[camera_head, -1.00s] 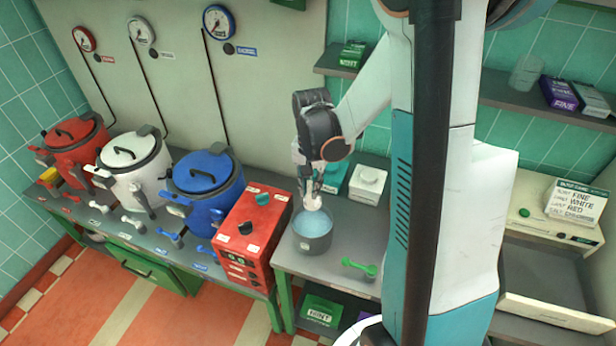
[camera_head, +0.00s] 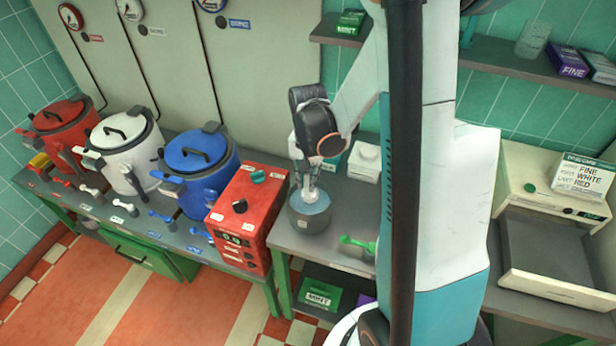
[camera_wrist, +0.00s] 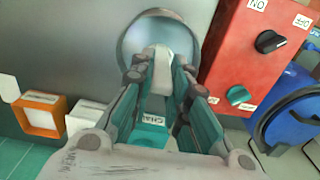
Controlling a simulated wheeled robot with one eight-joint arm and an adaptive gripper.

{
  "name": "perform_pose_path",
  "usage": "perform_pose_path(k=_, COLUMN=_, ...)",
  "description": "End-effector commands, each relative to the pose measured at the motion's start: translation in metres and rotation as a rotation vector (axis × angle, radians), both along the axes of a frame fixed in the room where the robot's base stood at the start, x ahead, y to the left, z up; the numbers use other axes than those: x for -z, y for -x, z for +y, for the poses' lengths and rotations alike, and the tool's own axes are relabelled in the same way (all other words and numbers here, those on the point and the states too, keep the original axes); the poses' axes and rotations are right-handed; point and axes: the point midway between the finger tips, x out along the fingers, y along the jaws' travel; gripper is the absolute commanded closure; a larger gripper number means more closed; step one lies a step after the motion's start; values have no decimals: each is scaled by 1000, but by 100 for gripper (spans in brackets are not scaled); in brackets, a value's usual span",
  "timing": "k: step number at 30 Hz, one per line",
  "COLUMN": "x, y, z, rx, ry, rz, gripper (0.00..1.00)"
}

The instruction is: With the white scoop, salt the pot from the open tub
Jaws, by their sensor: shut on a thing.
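My gripper (camera_head: 307,183) points down over the grey pot (camera_head: 310,222) and is shut on the white scoop (camera_head: 311,196). In the wrist view the white scoop (camera_wrist: 175,68) sits between the fingers, with its far end over the round mouth of the pot (camera_wrist: 135,40). The pot holds pale blue liquid. I cannot tell whether the scoop holds salt or touches the liquid. In the wrist view an orange-rimmed square container (camera_wrist: 42,113) with a pale inside stands at left; it looks like the open tub, but I cannot be sure.
A red control box (camera_head: 250,215) stands close left of the pot. A green scoop (camera_head: 357,243) lies to its right, partly behind my arm. A white container (camera_head: 365,160) stands behind. Red, white and blue kettles (camera_head: 200,165) line the left counter.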

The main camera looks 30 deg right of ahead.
Motion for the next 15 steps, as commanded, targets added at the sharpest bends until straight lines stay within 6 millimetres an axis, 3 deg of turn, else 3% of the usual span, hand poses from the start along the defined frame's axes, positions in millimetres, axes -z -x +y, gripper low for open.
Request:
perform_pose_path(k=4, x=9, y=0, z=0, rx=0, ry=0, rz=0, gripper=100)
perform_pose_path(k=15, x=9, y=0, z=0, rx=0, ry=0, rz=0, gripper=100)
